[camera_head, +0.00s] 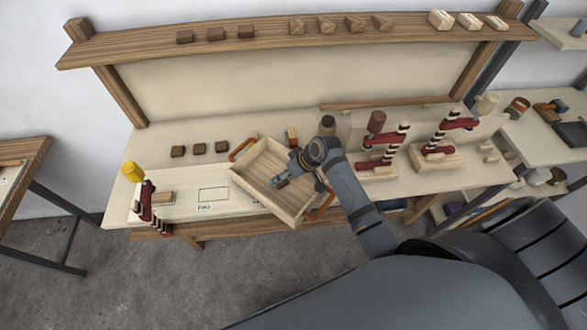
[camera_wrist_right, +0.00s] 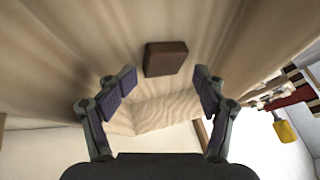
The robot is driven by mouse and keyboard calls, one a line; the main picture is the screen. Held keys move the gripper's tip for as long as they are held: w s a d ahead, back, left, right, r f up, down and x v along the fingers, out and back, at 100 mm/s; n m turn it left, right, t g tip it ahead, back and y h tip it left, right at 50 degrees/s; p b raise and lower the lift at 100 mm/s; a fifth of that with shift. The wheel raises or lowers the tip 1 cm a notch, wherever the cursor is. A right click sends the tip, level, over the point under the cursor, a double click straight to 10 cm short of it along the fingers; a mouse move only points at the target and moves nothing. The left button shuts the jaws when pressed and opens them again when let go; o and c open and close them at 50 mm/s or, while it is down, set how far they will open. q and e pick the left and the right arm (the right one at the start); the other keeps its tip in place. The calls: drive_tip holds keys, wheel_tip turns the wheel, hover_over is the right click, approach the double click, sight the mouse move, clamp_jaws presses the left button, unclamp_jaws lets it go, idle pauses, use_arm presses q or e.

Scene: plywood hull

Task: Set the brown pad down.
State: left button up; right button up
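In the right wrist view a brown pad (camera_wrist_right: 166,58) lies flat on a pale wooden surface, which looks like the floor of the open wooden tray (camera_head: 248,186). My right gripper (camera_wrist_right: 164,80) is open, its two fingers spread wider than the pad. The pad shows just beyond the fingertips, with nothing held between them. In the head view my right gripper (camera_head: 284,180) reaches down into the tray, and I cannot make out the pad there. My left gripper is not in view.
The tray has orange handles (camera_head: 320,208) and stands askew on the workbench (camera_head: 120,200). Three brown blocks (camera_head: 200,149) lie left of it, near a marked rectangle (camera_head: 213,194). A yellow-handled clamp (camera_head: 132,172) stands at the left end; red clamps (camera_head: 378,140) stand at right.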

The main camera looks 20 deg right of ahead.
drive_tip(key=b+v, duration=0.1)
drive_tip(key=v, duration=1)
drive_tip(key=shift+s+r, duration=0.15)
drive_tip(key=shift+d, duration=0.1)
